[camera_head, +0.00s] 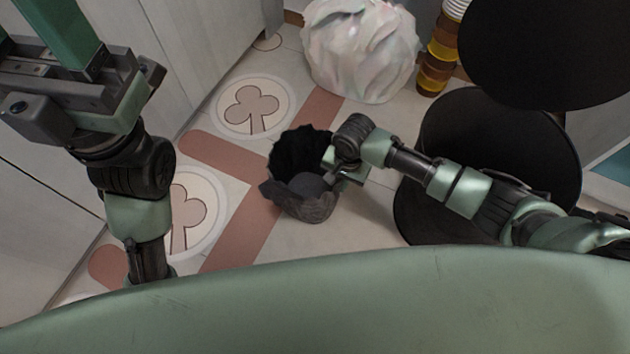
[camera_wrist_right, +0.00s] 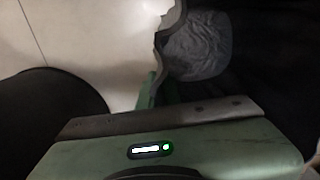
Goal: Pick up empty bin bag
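The empty bin bag (camera_head: 303,206) is black, with a wavy open rim. It stands upright and open on the tiled floor in the middle of the head view. My right gripper (camera_head: 338,167) is at the bag's right rim. In the right wrist view the bag's dark inside (camera_wrist_right: 200,45) fills the upper right. There the fingers (camera_wrist_right: 157,90) are close together at the lower end of the bag's rim and look shut on it; their tips are partly hidden. My left gripper (camera_head: 70,70) is at the upper left, away from the bag, with its fingertips unclear.
A full, knotted whitish bag (camera_head: 360,50) stands behind the bin bag. A black round bin (camera_head: 490,150) with a raised dark lid (camera_head: 545,50) is at the right, beneath my right arm. A brown and yellow stack (camera_head: 438,55) stands behind. Cabinets (camera_head: 200,50) line the left.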

